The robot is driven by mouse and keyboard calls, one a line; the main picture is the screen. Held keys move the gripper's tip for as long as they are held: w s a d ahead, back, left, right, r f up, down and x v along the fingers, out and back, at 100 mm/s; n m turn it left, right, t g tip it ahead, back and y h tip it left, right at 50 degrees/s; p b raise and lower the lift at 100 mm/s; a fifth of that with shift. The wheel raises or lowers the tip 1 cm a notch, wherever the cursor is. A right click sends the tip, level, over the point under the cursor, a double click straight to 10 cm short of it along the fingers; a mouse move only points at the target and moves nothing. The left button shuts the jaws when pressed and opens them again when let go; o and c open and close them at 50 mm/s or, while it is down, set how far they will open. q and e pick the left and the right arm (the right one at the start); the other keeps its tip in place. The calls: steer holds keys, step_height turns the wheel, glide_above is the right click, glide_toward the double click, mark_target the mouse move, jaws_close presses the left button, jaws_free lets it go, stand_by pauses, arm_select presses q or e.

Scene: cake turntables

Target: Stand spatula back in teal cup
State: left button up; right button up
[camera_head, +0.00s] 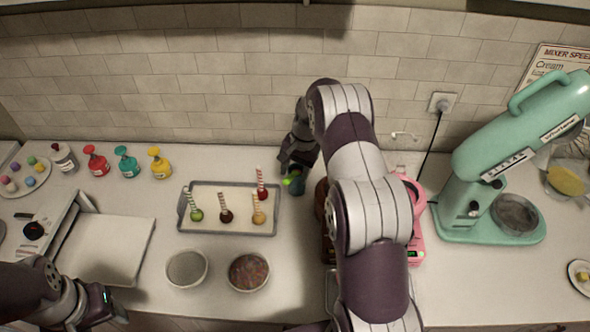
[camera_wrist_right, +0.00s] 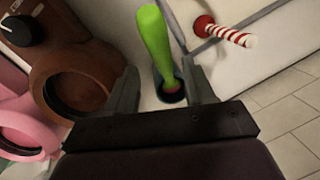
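The bright green spatula (camera_wrist_right: 155,45) stands in a small, dark-mouthed cup (camera_wrist_right: 172,93), its lower end inside the mouth. In the head view the green spatula (camera_head: 291,181) shows just below my right gripper (camera_head: 296,165), at the small dark teal cup (camera_head: 298,187). My right gripper's fingers also show in the wrist view (camera_wrist_right: 163,92), spread wide on either side of the spatula and cup mouth, with gaps on both sides. My left gripper (camera_head: 102,306) is at the lower left, far from the cup; its fingers are too unclear to read.
A tray (camera_head: 240,233) with several striped-stick pops lies left of the cup. A brown appliance (camera_wrist_right: 75,80) and a pink one (camera_head: 417,225) stand close on the right. A teal mixer (camera_head: 485,180) is farther right. Two bowls (camera_head: 187,268) (camera_head: 249,271) sit in front.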

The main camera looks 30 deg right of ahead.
steer(key=shift+s+r, duration=0.15)
steer(key=shift+r, duration=0.4)
step_height(320, 180, up, 11)
steer(key=d+p, duration=0.2)
steer(key=p, duration=0.3)
steer(key=shift+s+r, duration=0.2)
steer(key=shift+d, duration=0.1)
steer(key=shift+s+f, duration=0.1)
